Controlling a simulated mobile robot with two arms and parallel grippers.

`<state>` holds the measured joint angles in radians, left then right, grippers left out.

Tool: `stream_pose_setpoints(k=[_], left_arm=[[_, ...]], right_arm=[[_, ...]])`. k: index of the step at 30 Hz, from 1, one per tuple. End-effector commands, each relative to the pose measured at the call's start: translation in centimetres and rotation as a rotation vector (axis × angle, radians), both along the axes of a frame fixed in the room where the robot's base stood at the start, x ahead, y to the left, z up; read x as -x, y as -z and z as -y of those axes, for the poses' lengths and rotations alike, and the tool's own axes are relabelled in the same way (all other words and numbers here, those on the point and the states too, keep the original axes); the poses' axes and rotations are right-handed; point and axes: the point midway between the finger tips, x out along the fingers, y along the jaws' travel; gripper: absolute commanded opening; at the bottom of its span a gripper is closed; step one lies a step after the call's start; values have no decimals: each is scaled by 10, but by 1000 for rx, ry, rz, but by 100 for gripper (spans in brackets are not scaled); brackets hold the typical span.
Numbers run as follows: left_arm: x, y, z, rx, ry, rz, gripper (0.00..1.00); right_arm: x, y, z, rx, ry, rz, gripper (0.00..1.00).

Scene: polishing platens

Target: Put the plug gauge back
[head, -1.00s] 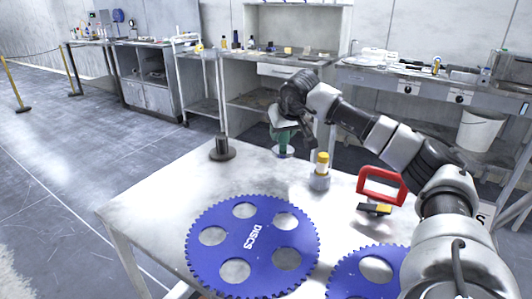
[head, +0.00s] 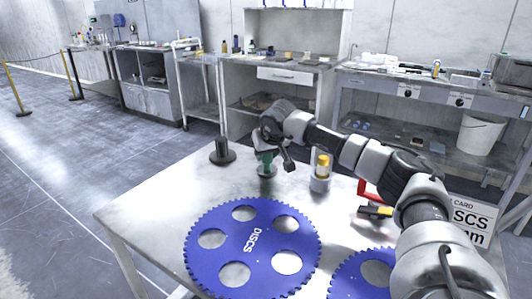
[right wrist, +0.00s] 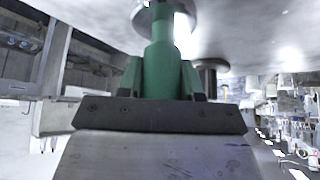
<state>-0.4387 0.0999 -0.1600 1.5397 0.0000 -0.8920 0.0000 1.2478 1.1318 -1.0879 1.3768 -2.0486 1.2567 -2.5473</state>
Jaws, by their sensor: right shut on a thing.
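My right gripper (head: 266,150) is shut on the plug gauge (head: 266,163), a green-handled piece with a pale metal end. The gauge hangs upright, metal end down, at the far side of the near table; I cannot tell if it touches the top. In the right wrist view the green handle (right wrist: 160,60) stands between the fingers, its metal end at the top edge. A dark round base with a short post (head: 222,152) stands left of the gauge. A grey metal holder with a yellow-topped piece (head: 321,170) stands to its right. My left gripper is not in view.
A blue toothed disc marked DISCS (head: 253,248) lies in front on the near table (head: 150,205), with a second blue disc (head: 345,278) beside it. Cluttered benches line the wall.

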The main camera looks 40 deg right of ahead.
Motion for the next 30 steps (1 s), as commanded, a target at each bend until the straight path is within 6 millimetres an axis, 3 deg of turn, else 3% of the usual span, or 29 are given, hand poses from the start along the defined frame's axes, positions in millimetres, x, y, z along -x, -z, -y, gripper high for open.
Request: stream_pose_setpoints(k=[3, 4, 9, 20, 23, 30], left_arm=[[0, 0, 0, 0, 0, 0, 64], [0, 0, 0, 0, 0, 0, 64], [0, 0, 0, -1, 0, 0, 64], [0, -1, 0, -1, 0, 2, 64], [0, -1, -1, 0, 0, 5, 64], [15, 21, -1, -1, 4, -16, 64]], right_arm=[[0, 0, 0, 0, 0, 3, 0], [0, 2, 0, 0, 0, 0, 36], [0, 2, 0, 0, 0, 0, 60], [2, -5, -1, 0, 0, 1, 60], [9, -19, -3, 0, -1, 4, 60], [35, -63, -14, 1, -1, 4, 60]])
